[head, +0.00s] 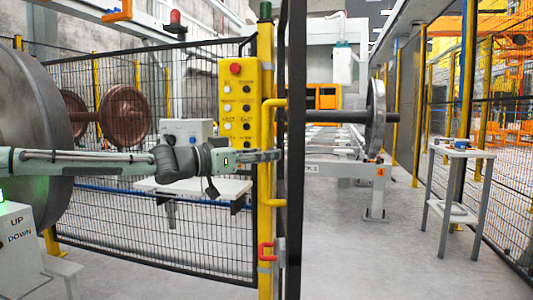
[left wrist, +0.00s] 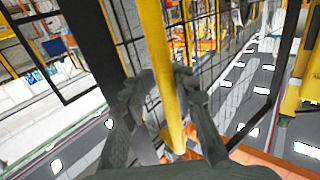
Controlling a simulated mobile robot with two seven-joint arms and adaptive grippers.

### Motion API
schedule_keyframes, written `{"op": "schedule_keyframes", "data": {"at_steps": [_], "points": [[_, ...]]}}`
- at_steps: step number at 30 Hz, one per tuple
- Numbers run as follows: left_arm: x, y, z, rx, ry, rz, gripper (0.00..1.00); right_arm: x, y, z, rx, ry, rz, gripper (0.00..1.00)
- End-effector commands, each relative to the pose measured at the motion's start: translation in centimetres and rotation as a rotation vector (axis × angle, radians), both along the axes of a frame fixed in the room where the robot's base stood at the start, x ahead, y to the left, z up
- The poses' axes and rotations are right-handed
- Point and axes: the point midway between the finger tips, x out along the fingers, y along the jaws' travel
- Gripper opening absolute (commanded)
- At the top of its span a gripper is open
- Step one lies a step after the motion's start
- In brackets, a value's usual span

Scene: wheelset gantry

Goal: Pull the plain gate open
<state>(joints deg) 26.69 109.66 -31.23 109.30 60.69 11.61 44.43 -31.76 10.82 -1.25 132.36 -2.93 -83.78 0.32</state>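The gate (head: 293,60) stands almost edge-on in the head view, a tall dark frame just right of the yellow post. Its yellow bar handle (head: 273,103) sticks out to the left, in line with the post. My left arm reaches in from the left, and my left gripper (head: 270,156) is at the middle of the handle. In the left wrist view, the yellow handle bar (left wrist: 158,50) runs between the fingers of my left gripper (left wrist: 165,82), which are closed against both sides. A red latch piece (head: 265,251) sits lower at the gate's edge. My right gripper is not in view.
A yellow button panel (head: 238,103) and mesh fence (head: 110,215) stand left of the gate. Right of it, an opening shows a wheelset (head: 375,117) on a stand and a small grey table (head: 457,153). The floor (head: 360,260) there is clear.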

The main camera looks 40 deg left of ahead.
Motion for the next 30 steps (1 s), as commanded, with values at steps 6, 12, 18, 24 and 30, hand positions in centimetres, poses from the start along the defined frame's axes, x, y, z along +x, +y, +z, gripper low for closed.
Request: {"op": "schedule_keyframes", "data": {"at_steps": [6, 12, 18, 24, 30], "points": [[0.0, 0.2, 0.2, 0.0, -0.003, 0.004, 0.36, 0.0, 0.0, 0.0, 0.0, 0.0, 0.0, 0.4], [-0.2, 0.3, 0.4, 0.003, -0.005, 0.006, 0.36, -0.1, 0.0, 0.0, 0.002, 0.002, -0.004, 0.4], [-2.5, 1.1, 0.6, 0.004, -0.007, 0.009, 0.36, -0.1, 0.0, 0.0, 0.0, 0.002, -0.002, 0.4], [-6.9, 2.3, 0.5, 0.005, -0.005, 0.009, 0.36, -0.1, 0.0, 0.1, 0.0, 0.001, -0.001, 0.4], [-10.1, 3.2, 0.3, 0.003, -0.004, 0.007, 0.36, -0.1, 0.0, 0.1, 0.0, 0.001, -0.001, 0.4]]}}
